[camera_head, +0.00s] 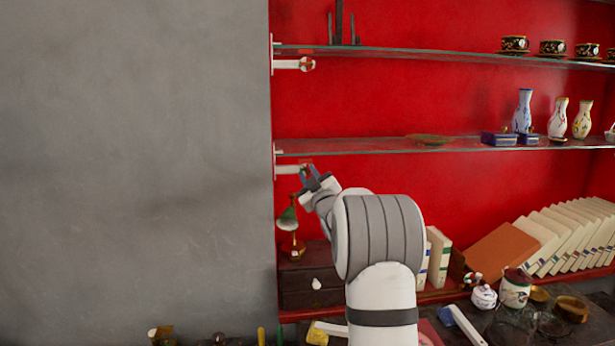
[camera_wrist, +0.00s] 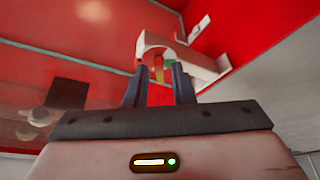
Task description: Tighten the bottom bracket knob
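The bottom bracket (camera_head: 287,170) is a white arm on the wall edge under the lower glass shelf. In the wrist view the white bracket (camera_wrist: 205,66) runs to the right, with a rounded end ahead of my fingers. Its knob (camera_wrist: 158,68), with green, yellow and red on it, shows in the gap between the fingertips. My gripper (camera_head: 309,172) is at the bracket's free end in the head view. In the wrist view my gripper (camera_wrist: 158,72) is open, its dark fingers apart on either side of the knob. I cannot tell whether either finger touches it.
An upper bracket (camera_head: 288,64) with a similar knob (camera_head: 307,64) is under the upper glass shelf (camera_head: 430,53). The lower glass shelf (camera_head: 400,147) is close above my gripper and bears vases and a dish. A green lamp (camera_head: 288,219) stands below my gripper on a dark drawer box (camera_head: 310,278).

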